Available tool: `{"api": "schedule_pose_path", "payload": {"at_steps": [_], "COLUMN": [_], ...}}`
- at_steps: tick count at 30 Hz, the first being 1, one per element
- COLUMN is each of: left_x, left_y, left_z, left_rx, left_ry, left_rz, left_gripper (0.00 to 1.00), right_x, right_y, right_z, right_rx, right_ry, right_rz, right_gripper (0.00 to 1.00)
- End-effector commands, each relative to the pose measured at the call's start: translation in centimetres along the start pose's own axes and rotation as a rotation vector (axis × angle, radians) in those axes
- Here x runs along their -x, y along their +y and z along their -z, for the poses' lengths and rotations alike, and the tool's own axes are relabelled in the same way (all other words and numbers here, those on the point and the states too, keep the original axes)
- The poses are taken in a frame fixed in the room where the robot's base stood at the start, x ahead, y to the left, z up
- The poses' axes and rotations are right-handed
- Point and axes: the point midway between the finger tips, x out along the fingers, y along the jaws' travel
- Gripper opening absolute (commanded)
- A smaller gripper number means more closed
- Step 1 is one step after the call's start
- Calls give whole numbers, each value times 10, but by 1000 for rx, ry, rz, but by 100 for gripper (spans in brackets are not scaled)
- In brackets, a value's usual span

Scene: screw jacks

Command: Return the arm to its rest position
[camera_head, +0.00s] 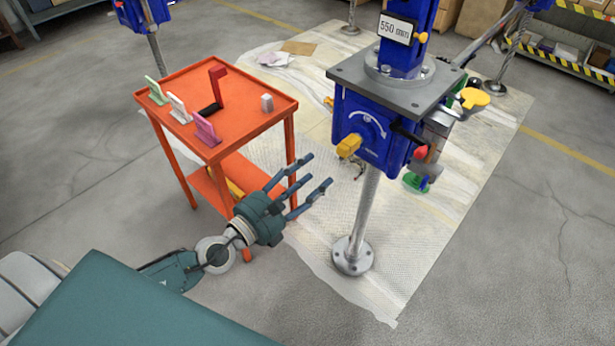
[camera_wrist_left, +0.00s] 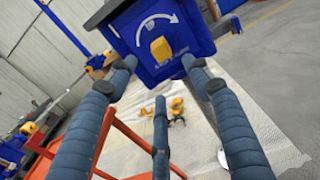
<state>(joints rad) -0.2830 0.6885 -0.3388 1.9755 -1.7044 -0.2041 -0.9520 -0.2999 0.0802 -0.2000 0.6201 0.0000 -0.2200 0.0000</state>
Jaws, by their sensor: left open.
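My left gripper (camera_head: 300,184) is open and empty, its fingers spread, in front of the orange cart and left of the blue screw jack's post. In the left wrist view its fingers (camera_wrist_left: 155,115) reach toward the blue jack housing (camera_wrist_left: 150,35), apart from the yellow knob (camera_wrist_left: 161,50). In the head view the jack (camera_head: 368,125) stands upright on a steel post with a round foot, under a grey plate. Its yellow knob (camera_head: 349,145) faces my gripper. My right gripper is not in view.
The orange cart (camera_head: 250,125) holds a red and black bracket (camera_head: 216,88), a small grey block (camera_head: 267,103) and green, white and pink pieces. A white mat (camera_head: 400,265) lies under the jack. Shelves and boxes stand behind. The floor at right is clear.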

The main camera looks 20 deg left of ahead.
Motion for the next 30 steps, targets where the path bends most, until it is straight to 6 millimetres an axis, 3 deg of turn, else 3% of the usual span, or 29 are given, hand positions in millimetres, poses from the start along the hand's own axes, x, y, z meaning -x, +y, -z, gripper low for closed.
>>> {"api": "schedule_pose_path", "payload": {"at_steps": [21, 23, 26, 30], "left_x": [8, 8, 11, 32], "left_y": [3, 10, 31, 67], "left_z": [5, 18, 61, 154], "left_rx": [21, 69, 229, 585], "left_ry": [8, 29, 94, 209], "left_rz": [-8, -29, -103, -286], "left_gripper": [50, 50, 50, 50], "right_x": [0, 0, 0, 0], "right_y": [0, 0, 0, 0], "right_z": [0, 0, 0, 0], "right_rx": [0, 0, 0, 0], "right_ry": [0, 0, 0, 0], "right_rz": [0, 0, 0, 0], "right_gripper": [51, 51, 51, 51]}}
